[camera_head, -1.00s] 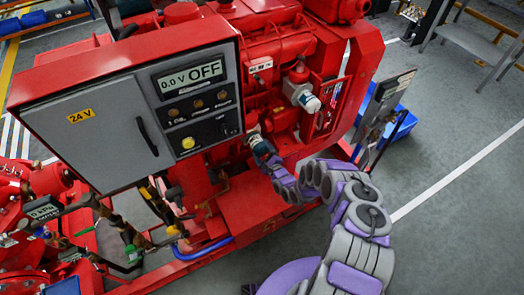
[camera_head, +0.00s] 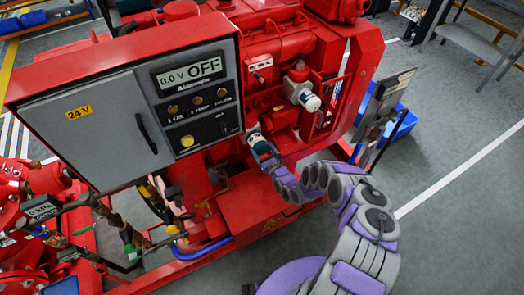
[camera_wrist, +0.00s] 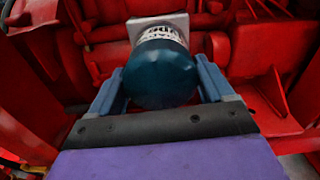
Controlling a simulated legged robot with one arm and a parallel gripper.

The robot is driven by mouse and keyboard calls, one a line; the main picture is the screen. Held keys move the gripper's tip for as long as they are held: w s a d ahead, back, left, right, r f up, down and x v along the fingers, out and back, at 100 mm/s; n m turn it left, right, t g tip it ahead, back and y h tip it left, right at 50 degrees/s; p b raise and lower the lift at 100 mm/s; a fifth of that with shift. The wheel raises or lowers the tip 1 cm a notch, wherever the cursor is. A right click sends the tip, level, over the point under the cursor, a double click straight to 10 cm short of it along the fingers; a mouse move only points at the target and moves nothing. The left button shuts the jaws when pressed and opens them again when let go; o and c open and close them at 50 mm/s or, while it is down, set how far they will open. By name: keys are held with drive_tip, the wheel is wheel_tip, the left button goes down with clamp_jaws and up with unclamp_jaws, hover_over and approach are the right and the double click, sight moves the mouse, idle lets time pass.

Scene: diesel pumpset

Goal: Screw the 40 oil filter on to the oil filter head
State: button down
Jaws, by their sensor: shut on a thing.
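The oil filter (camera_wrist: 160,70) is a dark teal canister with a white lettered band, its rounded end facing the wrist camera. It also shows small at the engine's side in the head view (camera_head: 260,145). My gripper (camera_wrist: 163,82) is shut on it, with one blue-grey finger on each side. A pale grey block, which looks like the oil filter head (camera_wrist: 178,19), sits right behind the filter's far end. The filter hides the joint, so I cannot tell whether the threads are engaged.
A grey control box (camera_head: 90,130) with an OFF display stands left of my gripper. A second, white canister (camera_head: 308,98) sits up and to the right on the red engine (camera_head: 270,50). Red frame parts surround the filter. Open grey floor (camera_head: 460,200) lies to the right.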

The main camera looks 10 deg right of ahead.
drive_tip(key=shift+w+d+r+m+b, duration=0.3)
drive_tip(key=shift+r+b, duration=0.15)
drive_tip(key=shift+b, duration=0.1)
drive_tip(key=shift+a+r+m+b, duration=0.1)
drive_tip(key=shift+m+b, duration=0.2)
drive_tip(key=shift+b, duration=0.05)
drive_tip(key=shift+c, duration=1.2)
unclamp_jaws()
drive_tip(key=shift+o, duration=1.2)
drive_tip(key=shift+s, duration=0.1)
drive_tip(key=shift+s+f, duration=0.1)
drive_tip(key=shift+f, duration=0.25)
drive_tip(key=shift+s, duration=0.1)
drive_tip(key=p+v, duration=0.2)
drive_tip(key=v, duration=0.5)
